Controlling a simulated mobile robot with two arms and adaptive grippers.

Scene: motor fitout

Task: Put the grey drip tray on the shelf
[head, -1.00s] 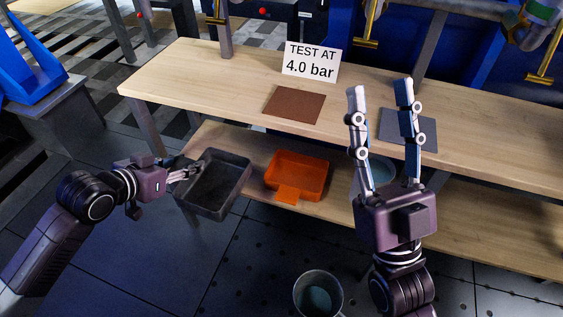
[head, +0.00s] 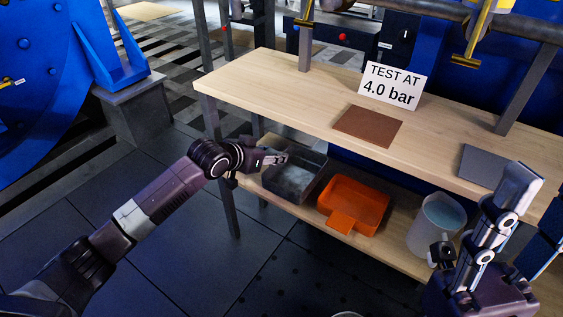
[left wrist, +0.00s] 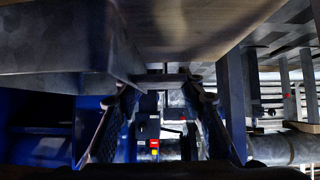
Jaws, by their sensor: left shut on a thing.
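The grey drip tray (head: 293,180) is at the left end of the lower shelf, left of the orange tray. My left gripper (head: 277,159) is shut on its near left rim. In the left wrist view the tray's grey wall (left wrist: 55,60) fills the upper left, with the left gripper's fingers (left wrist: 160,90) at its edge. I cannot tell whether the tray's underside touches the shelf board (head: 300,212).
An orange tray (head: 353,205) sits on the lower shelf close to the grey tray. A grey container of pale liquid (head: 437,222) stands farther right. The bench top (head: 290,93) overhangs the shelf and bears a brown mat (head: 368,127), a grey mat (head: 485,166) and a sign (head: 394,86).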

